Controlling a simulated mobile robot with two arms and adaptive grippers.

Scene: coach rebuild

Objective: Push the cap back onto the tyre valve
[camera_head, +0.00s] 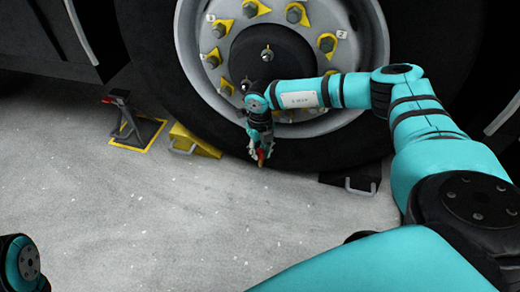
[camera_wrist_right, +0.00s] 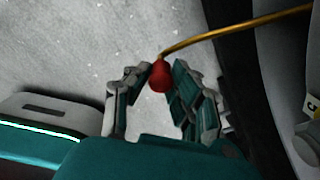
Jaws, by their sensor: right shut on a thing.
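My right gripper (camera_head: 260,152) hangs in front of the lower part of the tyre (camera_head: 160,95). In the right wrist view its two fingers (camera_wrist_right: 161,76) are shut on a small red cap (camera_wrist_right: 160,74). The cap also shows as a small red spot in the head view (camera_head: 261,156). The thin brass valve stem (camera_wrist_right: 235,27) comes in from the upper right, and its end meets the narrow end of the cap in that picture. I cannot tell whether the stem is inside the cap or only lined up with it. My left gripper is out of view.
The wheel rim (camera_head: 190,62) with yellow-marked nuts is behind my right arm. A yellow chock (camera_head: 196,142), a black chock (camera_head: 352,180) and a jack stand (camera_head: 130,122) stand on the floor by the tyre. The grey floor (camera_head: 150,215) in front is clear.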

